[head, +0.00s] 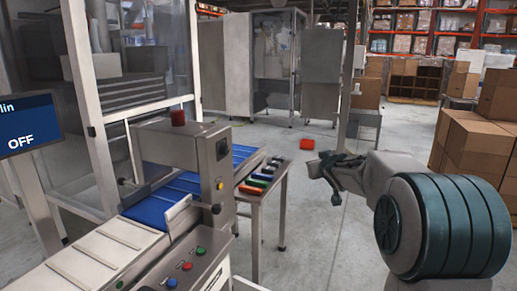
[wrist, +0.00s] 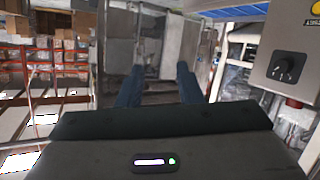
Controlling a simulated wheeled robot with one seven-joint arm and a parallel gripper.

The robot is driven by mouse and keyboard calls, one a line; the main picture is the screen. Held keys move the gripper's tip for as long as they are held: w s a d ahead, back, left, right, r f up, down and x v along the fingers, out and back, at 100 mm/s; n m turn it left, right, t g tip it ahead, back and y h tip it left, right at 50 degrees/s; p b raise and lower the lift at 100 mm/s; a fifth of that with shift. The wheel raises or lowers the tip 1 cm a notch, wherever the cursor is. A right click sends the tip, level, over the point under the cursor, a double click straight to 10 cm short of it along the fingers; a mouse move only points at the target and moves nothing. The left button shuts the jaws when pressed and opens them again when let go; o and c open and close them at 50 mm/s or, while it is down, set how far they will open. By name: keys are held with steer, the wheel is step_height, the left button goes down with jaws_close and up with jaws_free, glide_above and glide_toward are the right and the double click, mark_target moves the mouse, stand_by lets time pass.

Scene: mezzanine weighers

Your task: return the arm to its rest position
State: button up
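My gripper (head: 322,178) is at the end of my arm at the right of the head view, in open air to the right of a small side table. Its dark fingers point left, away from my arm's thick banded joint. In the wrist view the two bluish fingers of my gripper (wrist: 157,82) stand apart with a clear gap. Nothing shows between them, and the gripper touches nothing that I can see.
The side table (head: 257,197) holds several coloured blocks beside a weigher with a blue belt (head: 150,209). A screen (head: 27,125) reads OFF. An orange-red object (head: 307,144) lies on the floor. Cardboard boxes (head: 474,143) stack at the right.

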steer(key=s+a+m+g+p, duration=0.1)
steer(key=s+g+p, duration=0.4)
steer(key=s, duration=1.7)
steer(key=s+a+m+g+p, duration=0.1)
steer(key=s+a+g+p, duration=0.2)
steer(key=s, duration=1.9)
steer(key=g+p, duration=0.3)
steer(key=p, duration=0.2)
steer(key=shift+a+r+m+g, duration=0.2)
steer(key=shift+r+m+g, duration=0.1)
steer(key=shift+m, duration=0.1)
steer(key=shift+w+d, duration=0.1)
steer(key=shift+d, duration=0.05)
